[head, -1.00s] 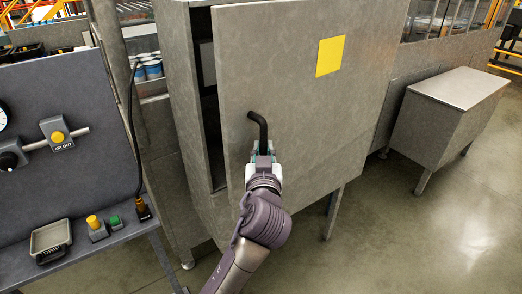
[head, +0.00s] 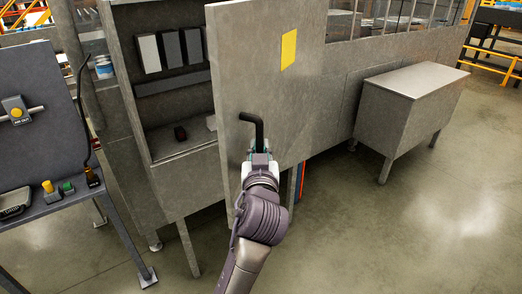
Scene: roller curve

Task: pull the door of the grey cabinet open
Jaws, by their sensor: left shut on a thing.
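The grey cabinet (head: 133,60) stands in the middle left, with its inside showing. Its door (head: 240,70) is swung well open toward me, hinged on the right, with a yellow square label (head: 289,50) on its face. A black bent handle (head: 258,128) sticks out low on the door. My left gripper (head: 258,155) is shut on the handle's lower part; the fingertips are partly hidden by the wrist. My right gripper is not in view.
Inside the cabinet are grey modules (head: 171,50) and a shelf with small dark items. A console (head: 40,130) with buttons stands at left. A low grey box on legs (head: 408,100) stands at right. The floor at the right front is clear.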

